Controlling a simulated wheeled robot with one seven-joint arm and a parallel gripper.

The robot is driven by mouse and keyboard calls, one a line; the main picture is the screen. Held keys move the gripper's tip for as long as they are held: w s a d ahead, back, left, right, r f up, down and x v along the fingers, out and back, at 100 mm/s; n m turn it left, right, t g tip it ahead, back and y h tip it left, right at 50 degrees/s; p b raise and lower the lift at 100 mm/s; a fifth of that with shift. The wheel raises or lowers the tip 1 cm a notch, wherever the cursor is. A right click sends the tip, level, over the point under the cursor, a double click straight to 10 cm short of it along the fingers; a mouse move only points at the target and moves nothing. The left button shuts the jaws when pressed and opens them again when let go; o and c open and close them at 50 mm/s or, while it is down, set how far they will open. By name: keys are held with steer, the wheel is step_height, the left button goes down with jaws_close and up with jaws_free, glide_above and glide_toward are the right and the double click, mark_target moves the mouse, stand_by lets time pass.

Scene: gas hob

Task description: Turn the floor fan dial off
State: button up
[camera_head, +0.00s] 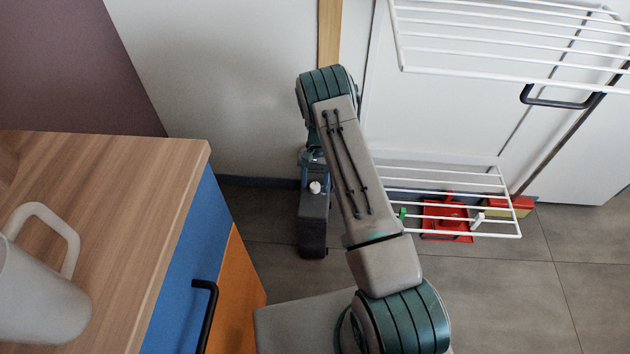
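My arm reaches up and bends at a green joint. The end of my arm, with my gripper (311,160), seems to be just above the white knob, partly hidden behind the arm link. I cannot tell whether its fingers are open or touch the knob.
A wooden-topped cabinet (150,170) with blue and orange fronts and a black handle fills the left, with a white mug (40,285) on top. A white drying rack (450,170) stands right of my arm, with red items (445,215) behind its lower bars. Tiled floor is clear at lower right.

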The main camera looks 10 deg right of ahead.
steer(key=p+v, duration=0.2)
steer(key=v, duration=1.1)
steer(key=shift+r+p, duration=0.3)
steer(key=shift+r, duration=0.05)
steer(key=shift+w, duration=0.15)
